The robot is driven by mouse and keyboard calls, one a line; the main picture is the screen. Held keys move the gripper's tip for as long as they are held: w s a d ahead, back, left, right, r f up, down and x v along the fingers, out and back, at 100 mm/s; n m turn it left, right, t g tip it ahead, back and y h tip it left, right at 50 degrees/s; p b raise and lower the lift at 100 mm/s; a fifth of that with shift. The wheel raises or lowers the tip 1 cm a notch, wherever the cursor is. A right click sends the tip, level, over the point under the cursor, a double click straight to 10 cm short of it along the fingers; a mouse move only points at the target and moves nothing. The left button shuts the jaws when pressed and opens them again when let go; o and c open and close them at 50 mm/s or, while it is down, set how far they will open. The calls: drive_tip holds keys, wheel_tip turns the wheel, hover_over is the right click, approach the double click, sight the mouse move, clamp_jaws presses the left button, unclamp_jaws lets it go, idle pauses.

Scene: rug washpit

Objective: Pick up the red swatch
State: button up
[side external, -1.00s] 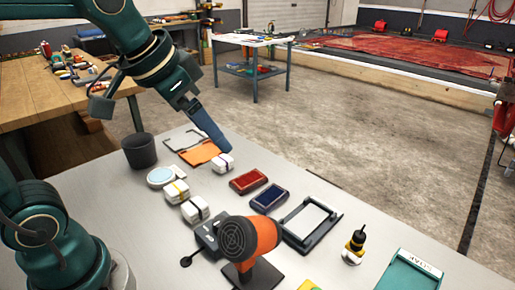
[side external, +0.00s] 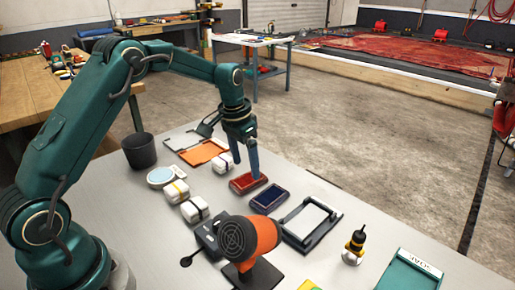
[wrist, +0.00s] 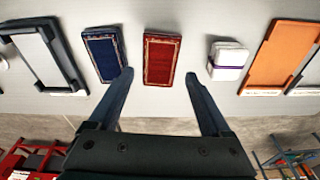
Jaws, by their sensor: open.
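The red swatch (side external: 241,187) is a flat dark-red rectangle with a patterned border, lying on the grey table. In the wrist view the red swatch (wrist: 162,58) lies between and just beyond the fingertips. My gripper (side external: 246,172) is open and points down over the swatch, with its fingers partly covering it in the side view. In the wrist view my gripper (wrist: 159,73) has nothing between its fingers, one fingertip on each side of the swatch's line. I cannot tell whether a finger touches it.
A dark blue swatch (side external: 269,199) lies close beside the red one. White banded bundles (side external: 195,209) stand to the left. A framed white panel (side external: 313,220) lies to the right, and an orange-and-black blower (side external: 250,240) stands in front. An orange panel (side external: 203,152) lies behind.

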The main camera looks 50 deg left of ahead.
sight(249, 178)
drive_tip(key=shift+w+f, duration=0.15)
drive_tip(key=shift+f, duration=0.9)
drive_tip(key=shift+w+f, duration=0.15)
drive_tip(key=shift+f, duration=0.9)
drive_tip(key=shift+c, duration=0.3)
drive_tip(key=c, duration=1.1)
drive_tip(key=shift+r, duration=0.15)
